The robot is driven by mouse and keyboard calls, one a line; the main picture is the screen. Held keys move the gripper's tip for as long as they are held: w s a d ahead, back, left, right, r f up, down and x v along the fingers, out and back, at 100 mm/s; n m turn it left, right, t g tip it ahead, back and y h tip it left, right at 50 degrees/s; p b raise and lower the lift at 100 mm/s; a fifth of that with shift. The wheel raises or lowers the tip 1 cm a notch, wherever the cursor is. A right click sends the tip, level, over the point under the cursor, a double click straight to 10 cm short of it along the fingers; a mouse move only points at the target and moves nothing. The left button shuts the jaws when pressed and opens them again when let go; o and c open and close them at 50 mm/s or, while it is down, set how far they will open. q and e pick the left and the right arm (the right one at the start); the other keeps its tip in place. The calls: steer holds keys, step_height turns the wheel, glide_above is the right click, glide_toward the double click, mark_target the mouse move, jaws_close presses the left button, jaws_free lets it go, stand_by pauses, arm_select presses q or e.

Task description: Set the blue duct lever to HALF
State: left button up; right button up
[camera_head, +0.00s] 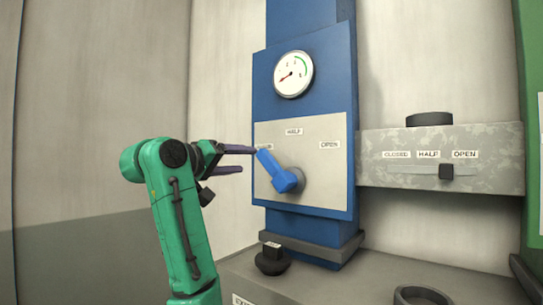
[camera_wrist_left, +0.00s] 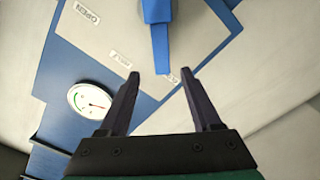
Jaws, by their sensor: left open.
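The blue duct lever (camera_head: 278,172) is pivoted on a grey plate (camera_head: 320,185) on the blue duct. Its arm points up and left, at the leftmost label, which is mostly covered. The HALF label (camera_head: 294,131) is above the lever and the OPEN label (camera_head: 329,144) is to the right. My left gripper (camera_head: 248,159) is open, just left of the lever's free end. In the left wrist view, the end of the lever (camera_wrist_left: 160,45) appears between the open fingertips (camera_wrist_left: 160,73); I cannot tell whether they touch it. My right gripper is not in view.
A round gauge (camera_head: 293,74) is above the plate. A black knob (camera_head: 272,259) and a dark ring (camera_head: 422,296) are on the surface below.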

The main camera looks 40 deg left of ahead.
mark_target(264, 161)
arm_select(q)
steer(key=w+p, duration=0.1)
steer(key=w, duration=0.1)
steer(key=w+p, duration=0.1)
steer(key=w, duration=0.1)
steer(key=w+p, duration=0.1)
steer(key=w, duration=0.2)
steer(key=shift+a+r+p, duration=0.1)
steer(key=shift+r+p, duration=0.25)
steer(key=w, duration=0.2)
steer(key=w+f+p, duration=0.1)
steer(key=w, duration=0.2)
steer(key=shift+w+a+f, duration=0.1)
steer(key=shift+s, duration=0.6)
steer(key=shift+s+r, duration=0.15)
steer(key=shift+r, duration=0.05)
steer(key=c, duration=0.6)
jaws_close()
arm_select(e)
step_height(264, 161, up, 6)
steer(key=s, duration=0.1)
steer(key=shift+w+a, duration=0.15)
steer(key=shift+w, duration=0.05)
